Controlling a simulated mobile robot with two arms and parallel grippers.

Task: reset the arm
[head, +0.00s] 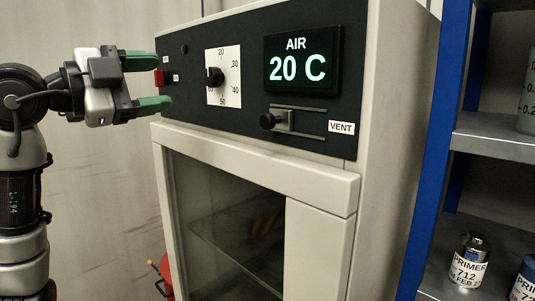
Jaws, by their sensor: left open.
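My left gripper (157,82) is open in the head view, with its two green-tipped fingers one above the other. It points right, at the left end of the cabinet's control panel (255,110). A red rocker switch (160,78) shows between the fingers; I cannot tell whether they touch the panel. Nothing is held. My right gripper is not in view.
The cabinet has a dial (214,77), a display (302,60) reading AIR 20 C, a vent slider (283,120) and a closed glass door (235,220). A blue-framed shelf (432,150) on the right holds primer cans (469,260). A red object (165,272) stands low at left.

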